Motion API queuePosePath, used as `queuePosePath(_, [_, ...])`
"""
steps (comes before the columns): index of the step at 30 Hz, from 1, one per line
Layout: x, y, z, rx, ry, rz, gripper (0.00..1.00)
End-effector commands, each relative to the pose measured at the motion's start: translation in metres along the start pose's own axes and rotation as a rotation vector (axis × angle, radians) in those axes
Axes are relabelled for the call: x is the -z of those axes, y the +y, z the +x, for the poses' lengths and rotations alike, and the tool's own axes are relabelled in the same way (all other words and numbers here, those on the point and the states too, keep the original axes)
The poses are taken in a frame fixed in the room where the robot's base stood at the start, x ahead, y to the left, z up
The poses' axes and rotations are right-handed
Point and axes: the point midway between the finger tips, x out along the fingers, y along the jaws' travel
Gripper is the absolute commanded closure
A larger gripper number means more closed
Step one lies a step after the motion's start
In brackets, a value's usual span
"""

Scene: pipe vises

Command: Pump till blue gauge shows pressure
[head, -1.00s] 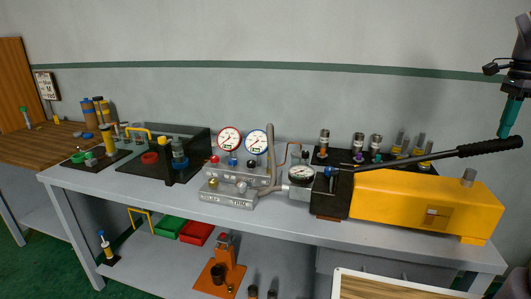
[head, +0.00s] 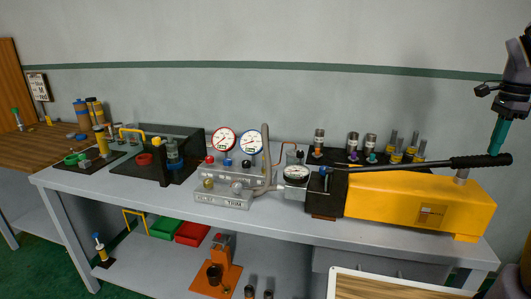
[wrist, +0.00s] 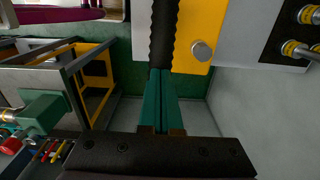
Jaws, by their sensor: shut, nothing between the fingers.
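The yellow hand pump (head: 385,197) stands at the right of the grey bench. Its black lever handle (head: 480,161) slopes slightly up to the right. My gripper (head: 493,151) has teal fingers, shut and empty, pointing down at the handle's outer end; they seem to touch its top. In the wrist view the shut fingertips (wrist: 160,72) meet the end of the ribbed black handle (wrist: 163,35). The blue-rimmed gauge (head: 251,141) stands beside the red-rimmed gauge (head: 223,139) on a grey valve block (head: 222,198). The blue gauge's needle is too small to read.
A smaller gauge (head: 296,173) sits at the pump's left end. Several fittings stand behind the pump. A dark vise station (head: 185,147) is to the left. A light-edged wooden board (head: 390,287) lies in front, below the bench top. Space above the handle is free.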

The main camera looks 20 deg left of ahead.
Motion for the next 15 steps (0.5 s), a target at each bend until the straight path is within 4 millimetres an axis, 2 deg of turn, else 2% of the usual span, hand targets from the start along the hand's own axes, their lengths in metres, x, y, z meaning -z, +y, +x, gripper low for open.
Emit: queuePosePath(15, [0.009, 0.001, 0.041, -0.002, 0.000, 0.000, 1.00])
